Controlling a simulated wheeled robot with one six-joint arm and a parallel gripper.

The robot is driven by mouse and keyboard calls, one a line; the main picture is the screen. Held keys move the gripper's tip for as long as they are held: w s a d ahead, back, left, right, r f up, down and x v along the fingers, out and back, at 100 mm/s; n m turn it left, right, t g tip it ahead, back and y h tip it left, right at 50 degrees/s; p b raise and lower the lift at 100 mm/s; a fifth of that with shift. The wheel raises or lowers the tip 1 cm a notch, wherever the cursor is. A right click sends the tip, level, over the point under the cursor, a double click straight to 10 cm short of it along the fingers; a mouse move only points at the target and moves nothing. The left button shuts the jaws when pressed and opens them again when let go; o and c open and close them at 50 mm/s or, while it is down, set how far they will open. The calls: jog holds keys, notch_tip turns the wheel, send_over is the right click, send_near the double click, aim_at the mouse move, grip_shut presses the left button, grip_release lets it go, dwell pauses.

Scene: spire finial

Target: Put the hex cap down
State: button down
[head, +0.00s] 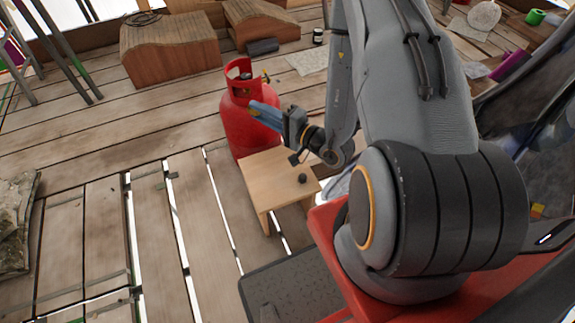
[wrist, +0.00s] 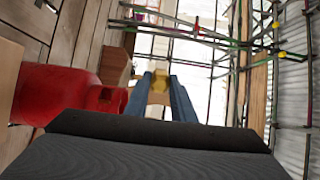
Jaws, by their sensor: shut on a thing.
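The yellow hex cap (wrist: 159,84) shows in the wrist view between the tips of the two blue fingers. My gripper (wrist: 160,90) is shut on it. In the head view my gripper (head: 264,114) points left, in front of the red gas cylinder and above the level of a small wooden table (head: 262,182). The cap is too small to make out clearly in the head view. A small dark round knob (head: 302,178) is on the table top, towards its right side.
The red gas cylinder (head: 240,130) stands close behind the table and my gripper; it also shows at left in the wrist view (wrist: 60,95). Brown blocks (head: 170,50) stand at the back. The plank floor (head: 90,145) left of the table is mostly clear, with gaps between boards.

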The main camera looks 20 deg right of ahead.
jog(key=s+a+f+n+g+y+b, duration=0.1)
jog(key=s+a+f+n+g+b, duration=0.2)
jog(key=a+f+n+g+b, duration=0.4)
jog(key=s+a+f+n+g+y+b, duration=0.1)
jog(key=s+a+f+n+g+b, duration=0.25)
jog(key=a+n+g+b, duration=0.35)
jog(key=n+g+h+b, duration=0.1)
jog(key=n+h+b, duration=1)
jog(key=n+b, duration=0.55)
send_near(267, 172)
jog(key=shift+m, duration=0.45)
notch_tip(267, 172, down, 6)
jog(key=b, duration=0.4)
jog(key=shift+w+a+f+b, duration=0.1)
jog(key=shift+w+a+b, duration=0.05)
jog(key=shift+b, duration=0.15)
jog(key=c, duration=1.5)
grip_release()
